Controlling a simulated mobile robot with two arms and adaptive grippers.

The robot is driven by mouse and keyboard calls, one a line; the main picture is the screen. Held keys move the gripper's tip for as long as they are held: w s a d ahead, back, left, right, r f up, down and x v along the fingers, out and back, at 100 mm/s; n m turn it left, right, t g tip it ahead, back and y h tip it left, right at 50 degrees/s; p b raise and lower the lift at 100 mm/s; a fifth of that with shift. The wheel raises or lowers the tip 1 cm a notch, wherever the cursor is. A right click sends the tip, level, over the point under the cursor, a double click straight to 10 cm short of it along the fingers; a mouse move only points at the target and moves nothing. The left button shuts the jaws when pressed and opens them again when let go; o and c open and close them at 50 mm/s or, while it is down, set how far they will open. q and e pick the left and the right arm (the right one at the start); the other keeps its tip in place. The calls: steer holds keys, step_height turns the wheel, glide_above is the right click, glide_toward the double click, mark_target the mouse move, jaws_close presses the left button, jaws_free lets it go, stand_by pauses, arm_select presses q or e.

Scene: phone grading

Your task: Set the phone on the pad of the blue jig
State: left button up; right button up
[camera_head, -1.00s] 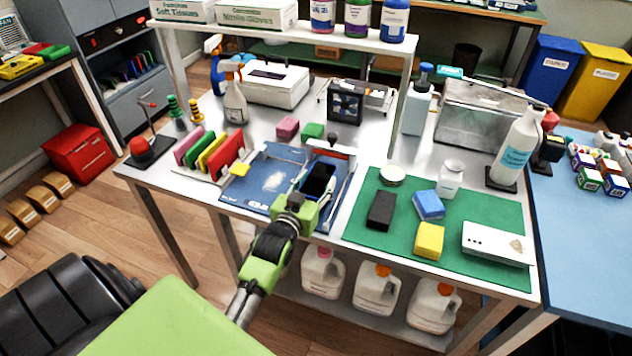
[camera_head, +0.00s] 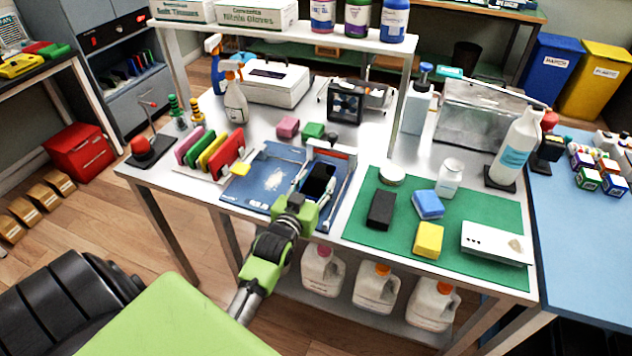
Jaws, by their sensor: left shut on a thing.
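The dark phone (camera_head: 319,179) is at the right part of the blue jig (camera_head: 254,196), at the front of the white table. My left gripper (camera_head: 317,186) reaches over the jig's front edge and is shut on the phone, with its fingers at the phone's sides. The phone looks nearly flat and low over the jig. The pad beneath is hidden, and I cannot tell whether the phone touches it. My right gripper is not in view.
A green mat (camera_head: 374,237) right of the jig holds a black block, sponges, a jar and a white device (camera_head: 497,243). Coloured upright panels (camera_head: 228,153) stand left of the jig. Pink (camera_head: 288,127) and green blocks (camera_head: 313,130) lie behind it.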

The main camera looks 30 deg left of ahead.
arm_select(q)
steer(key=o, duration=1.3)
steer(key=shift+f, duration=0.1)
steer(key=v, duration=1.2)
